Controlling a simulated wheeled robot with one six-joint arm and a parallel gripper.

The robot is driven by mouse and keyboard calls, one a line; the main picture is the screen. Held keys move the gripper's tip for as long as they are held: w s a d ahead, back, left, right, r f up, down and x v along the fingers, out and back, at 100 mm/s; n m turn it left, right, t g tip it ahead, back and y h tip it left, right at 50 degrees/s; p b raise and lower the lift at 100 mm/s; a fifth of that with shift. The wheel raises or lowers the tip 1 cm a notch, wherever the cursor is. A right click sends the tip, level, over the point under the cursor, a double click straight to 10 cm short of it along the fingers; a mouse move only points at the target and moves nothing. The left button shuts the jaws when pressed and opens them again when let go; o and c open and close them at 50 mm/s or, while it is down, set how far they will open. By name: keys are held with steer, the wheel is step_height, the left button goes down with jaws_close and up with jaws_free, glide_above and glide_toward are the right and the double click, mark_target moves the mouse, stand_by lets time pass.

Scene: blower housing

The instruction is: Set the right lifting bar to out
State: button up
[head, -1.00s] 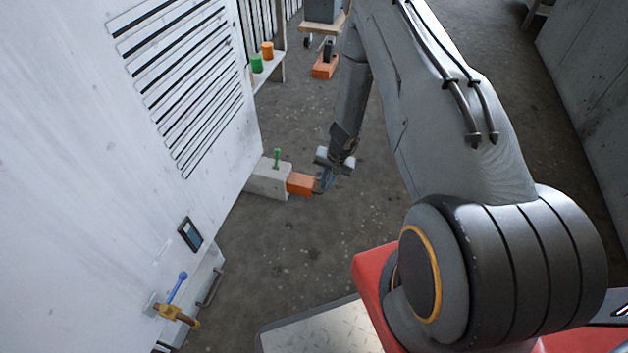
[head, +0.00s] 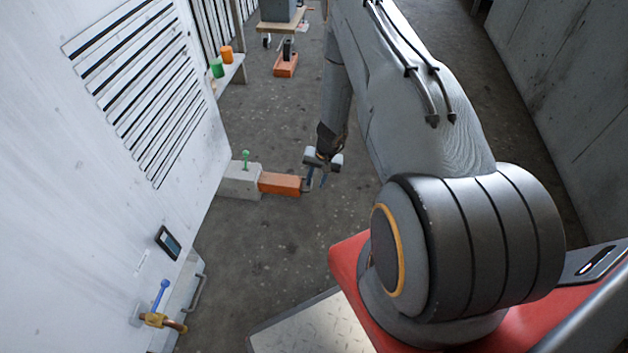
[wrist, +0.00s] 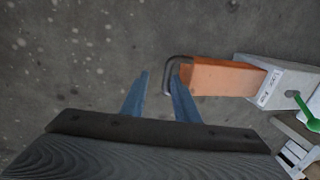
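The right lifting bar (head: 280,184) is an orange beam sticking out of a grey block (head: 240,182) at the cabinet's lower corner. It also shows in the wrist view (wrist: 222,77), with a dark loop handle (wrist: 167,64) on its free end. A green pin (head: 245,155) stands on the block. My gripper (head: 317,182) is at the handle end of the bar. In the wrist view its blue fingers (wrist: 160,78) are apart, the right one overlapping the handle. The handle's left side lies between the fingers, nearer the right one. Contact cannot be told.
The white louvred cabinet (head: 80,180) fills the left, with a blue-handled valve (head: 160,300) low on it. A shelf with green and orange cups (head: 226,54) and a wheeled cart (head: 282,28) stand farther back. Floor around the bar is clear; a wall (head: 570,90) runs right.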

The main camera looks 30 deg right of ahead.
steer(key=shift+w+a, duration=0.1)
steer(key=shift+a, duration=0.2)
step_height(320, 180, up, 8)
steer(key=s+d+p, duration=0.1)
steer(key=p, duration=0.1)
steer(key=shift+d+f, duration=0.15)
steer(key=shift+d, duration=0.05)
